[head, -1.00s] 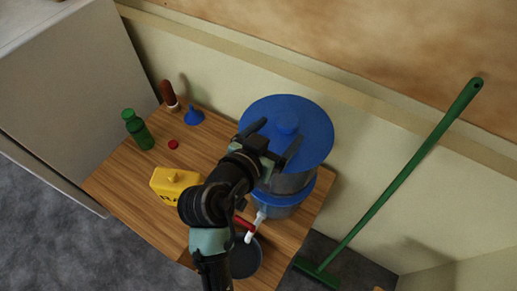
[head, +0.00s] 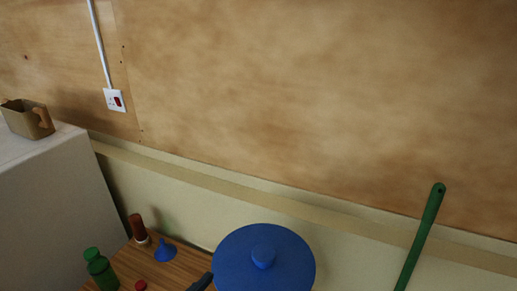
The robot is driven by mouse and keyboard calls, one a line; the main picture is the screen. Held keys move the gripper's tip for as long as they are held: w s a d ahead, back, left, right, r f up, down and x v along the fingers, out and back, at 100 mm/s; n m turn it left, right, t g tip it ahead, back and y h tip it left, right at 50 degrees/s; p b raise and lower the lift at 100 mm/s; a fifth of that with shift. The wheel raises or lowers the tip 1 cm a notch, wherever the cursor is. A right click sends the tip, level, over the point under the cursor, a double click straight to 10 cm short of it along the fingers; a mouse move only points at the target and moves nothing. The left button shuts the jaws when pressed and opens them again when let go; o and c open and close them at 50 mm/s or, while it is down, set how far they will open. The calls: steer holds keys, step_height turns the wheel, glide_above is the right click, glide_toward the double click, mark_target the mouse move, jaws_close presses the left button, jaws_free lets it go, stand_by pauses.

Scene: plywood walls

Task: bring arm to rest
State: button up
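Only a dark tip of my gripper (head: 201,282) shows at the bottom edge, just left of the blue lid. The rest of my gripper and arm is out of the picture, so its opening cannot be seen. The round blue lid (head: 285,270) of the water container, with a knob on top, sits at the bottom centre; the container's body is cut off.
On the wooden table (head: 183,266) are a green bottle (head: 101,271), a brown-topped object (head: 138,229), a blue funnel (head: 165,251) and a red piece (head: 140,286). A green handle (head: 421,235) leans right. A socket (head: 114,100) is on the wall.

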steer(key=w+d+r+n+t+y, duration=0.1)
steer(key=w+r+t+y, duration=0.2)
steer(key=r, duration=0.8)
steer(key=w+d+r+n+t, duration=0.1)
steer(key=w+r+t, duration=0.25)
steer(key=r, duration=0.75)
steer(key=s+d+r+n+t+y, duration=0.1)
steer(key=s+r+t, duration=0.3)
steer(key=r, duration=0.5)
steer(key=s+d+r+n+t+y, duration=0.1)
steer(key=s+r+t, duration=0.3)
steer(key=r, duration=0.6)
steer(key=shift+s+d+r, duration=0.15)
steer(key=shift+d+r, duration=0.15)
steer(key=shift+d, duration=0.55)
